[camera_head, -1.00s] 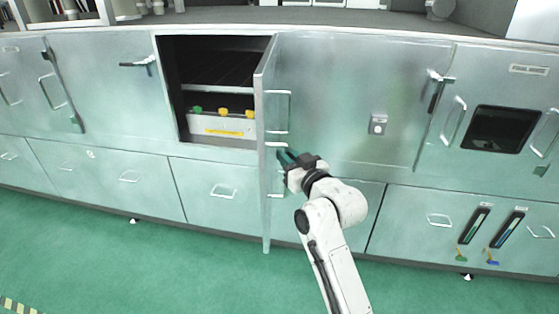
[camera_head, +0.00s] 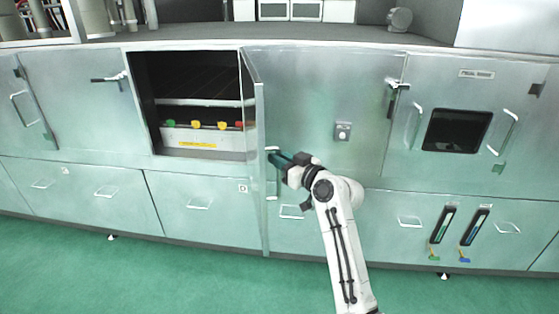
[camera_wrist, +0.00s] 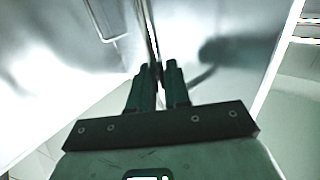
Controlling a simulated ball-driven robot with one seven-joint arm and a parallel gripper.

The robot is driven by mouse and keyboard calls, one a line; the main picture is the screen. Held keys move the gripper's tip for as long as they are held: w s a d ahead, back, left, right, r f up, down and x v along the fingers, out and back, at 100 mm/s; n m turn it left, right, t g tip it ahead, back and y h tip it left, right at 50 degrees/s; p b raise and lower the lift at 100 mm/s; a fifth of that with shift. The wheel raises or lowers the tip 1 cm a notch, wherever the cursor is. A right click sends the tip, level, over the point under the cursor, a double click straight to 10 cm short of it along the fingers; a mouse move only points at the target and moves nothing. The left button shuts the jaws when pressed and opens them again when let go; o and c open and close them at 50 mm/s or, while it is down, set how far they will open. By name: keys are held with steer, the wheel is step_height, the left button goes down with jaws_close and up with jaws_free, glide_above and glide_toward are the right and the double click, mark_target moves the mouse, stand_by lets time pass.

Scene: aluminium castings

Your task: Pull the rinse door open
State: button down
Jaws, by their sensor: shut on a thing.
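The rinse door (camera_head: 252,150) stands open, hinged on the right side of a dark compartment (camera_head: 198,75) and jutting out toward me. I see it nearly edge-on in the head view, with a sliver of its inner face showing. My gripper (camera_head: 272,156) is at the outer, right side of the door, shut on its handle (camera_head: 273,185). In the wrist view, my gripper's dark fingers (camera_wrist: 159,72) close around a thin upright bar (camera_wrist: 151,35) beside the door's shiny face (camera_wrist: 225,50). The fingers hide part of the handle.
Inside the compartment are a shelf and a pale panel (camera_head: 195,138) with coloured knobs. A closed panel with a lock (camera_head: 343,131) stands right of my gripper; drawers (camera_head: 198,205) run below. The green floor (camera_head: 180,280) in front is clear.

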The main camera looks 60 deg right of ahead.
steer(key=shift+w+d+r, duration=0.15)
steer(key=shift+r, duration=0.1)
steer(key=c, duration=1.5)
jaws_free()
steer(key=shift+f, duration=0.1)
steer(key=shift+o, duration=1.4)
steer(key=shift+w+d+f, duration=0.15)
steer(key=shift+w+d, duration=0.05)
steer(key=shift+d, duration=0.1)
steer(key=b+v, duration=0.3)
steer(key=v, duration=0.8)
steer(key=shift+a, duration=0.15)
